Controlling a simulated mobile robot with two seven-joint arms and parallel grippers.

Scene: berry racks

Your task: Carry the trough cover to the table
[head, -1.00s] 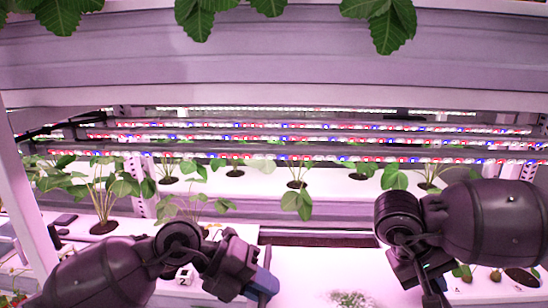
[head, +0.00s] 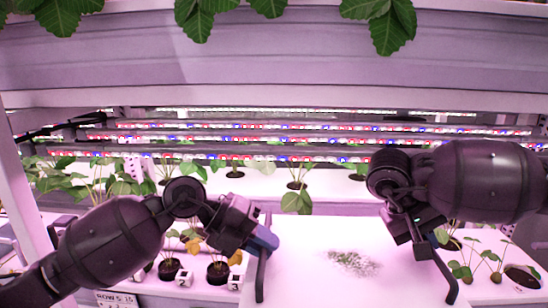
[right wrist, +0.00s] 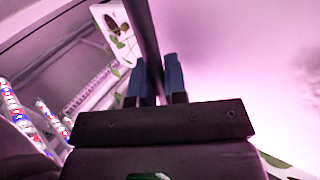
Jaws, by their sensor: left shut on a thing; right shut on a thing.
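The trough cover (head: 330,225) is a broad white panel with a patch of green specks on its face. It spans the space between my two grippers in the head view, with a dark bar at each side. My left gripper (head: 262,240) is shut on the cover's left bar. My right gripper (head: 421,245) is shut on its right bar. In the right wrist view the blue fingers (right wrist: 160,80) close around the dark bar, with the pale cover (right wrist: 230,60) filling the right. The table is not clearly visible.
Potted seedlings (head: 170,268) stand at the lower left beside a row label (head: 117,299). More plants (head: 490,257) sit in a white trough at the lower right. A rack with LED light bars (head: 300,140) is behind, and leaves hang from above.

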